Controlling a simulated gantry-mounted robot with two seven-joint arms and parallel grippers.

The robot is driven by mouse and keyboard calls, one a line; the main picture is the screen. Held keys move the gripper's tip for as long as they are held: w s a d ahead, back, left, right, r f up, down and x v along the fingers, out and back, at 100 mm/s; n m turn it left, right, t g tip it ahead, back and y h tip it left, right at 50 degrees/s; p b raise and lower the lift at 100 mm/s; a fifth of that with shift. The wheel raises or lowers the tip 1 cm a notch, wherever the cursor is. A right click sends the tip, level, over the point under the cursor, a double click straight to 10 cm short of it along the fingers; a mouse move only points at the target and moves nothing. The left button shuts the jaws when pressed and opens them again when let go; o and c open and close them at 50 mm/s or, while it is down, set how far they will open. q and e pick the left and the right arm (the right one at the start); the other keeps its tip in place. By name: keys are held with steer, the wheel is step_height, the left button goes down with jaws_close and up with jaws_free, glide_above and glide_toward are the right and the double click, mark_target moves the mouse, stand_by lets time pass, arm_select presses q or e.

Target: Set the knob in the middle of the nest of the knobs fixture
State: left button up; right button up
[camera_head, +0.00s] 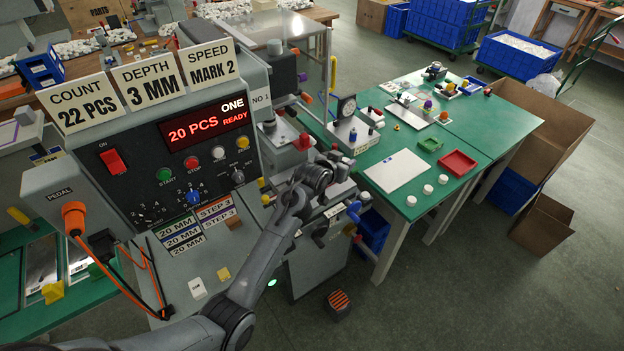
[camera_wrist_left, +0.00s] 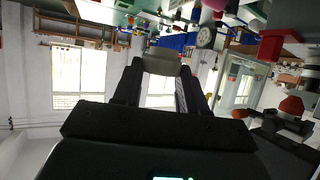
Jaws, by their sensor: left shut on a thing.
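My left gripper (camera_head: 338,163) is at the front of the pad printer (camera_head: 160,135), and my arm covers part of the work area there. In the left wrist view, the left gripper (camera_wrist_left: 160,75) is shut on a small pale grey-brown piece, likely the knob (camera_wrist_left: 161,62), held between the fingertips. In the head view the held piece is too small and hidden to make out. I cannot clearly tell the knobs fixture or its nest apart from the machine parts around the gripper. My right gripper is not in view.
A green table (camera_head: 470,110) stands right of the printer. Cardboard boxes (camera_head: 541,226) stand on the floor at right.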

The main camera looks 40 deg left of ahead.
arm_select(q)
steer(key=shift+w+r, duration=0.1)
steer(key=shift+w+d+f, duration=0.1)
steer(key=shift+d+f, duration=0.1)
steer(key=shift+f, duration=0.1)
steer(key=s+a+f+p, duration=0.1)
steer(key=a+f, duration=0.2)
steer(key=a, duration=0.9)
steer(key=shift+s+a+f, duration=0.15)
steer(key=shift+f, duration=0.05)
steer(key=shift+r+p, duration=0.1)
steer(key=shift+p, duration=0.3)
